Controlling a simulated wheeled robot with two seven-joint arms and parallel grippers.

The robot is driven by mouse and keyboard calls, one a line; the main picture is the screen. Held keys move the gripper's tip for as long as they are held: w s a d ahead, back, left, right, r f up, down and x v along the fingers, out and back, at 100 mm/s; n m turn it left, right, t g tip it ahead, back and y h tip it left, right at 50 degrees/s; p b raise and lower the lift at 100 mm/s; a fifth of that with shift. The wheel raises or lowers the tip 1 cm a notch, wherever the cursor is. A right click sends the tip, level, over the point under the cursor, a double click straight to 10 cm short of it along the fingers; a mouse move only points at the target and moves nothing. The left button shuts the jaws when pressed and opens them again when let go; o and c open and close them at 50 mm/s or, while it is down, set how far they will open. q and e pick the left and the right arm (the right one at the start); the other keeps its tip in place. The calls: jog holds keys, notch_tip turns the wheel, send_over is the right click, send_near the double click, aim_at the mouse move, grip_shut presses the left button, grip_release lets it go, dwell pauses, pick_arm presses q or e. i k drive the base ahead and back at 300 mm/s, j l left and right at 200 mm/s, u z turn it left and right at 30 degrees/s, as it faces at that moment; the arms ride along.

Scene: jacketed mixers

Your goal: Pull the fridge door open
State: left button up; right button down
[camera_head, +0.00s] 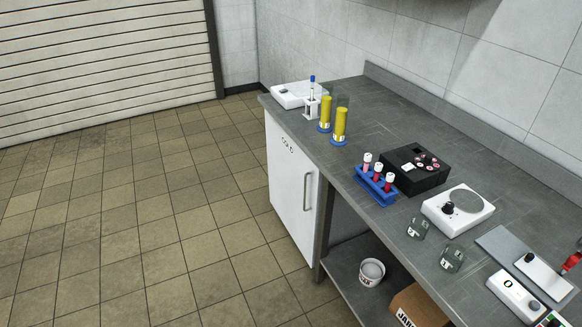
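The fridge (291,190) is a white cabinet built in under the far end of the grey counter. Its white door faces the open floor and looks shut, with dark lettering that seems to read "COLD" near the top. A vertical metal bar handle (307,192) sits near the door's right edge. Neither of my grippers shows in this view, so nothing is seen touching the door or the handle.
The tiled floor (130,220) in front of the door is clear. The counter (330,165) carries yellow cylinders (340,122), a blue tube rack (375,185), a black box (415,170) and white devices (458,210). A white bucket (371,271) and cardboard box (418,308) are below.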

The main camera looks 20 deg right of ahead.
aim_at(296, 183)
jog(key=i+l+u, duration=0.15)
jog(key=i, duration=0.75)
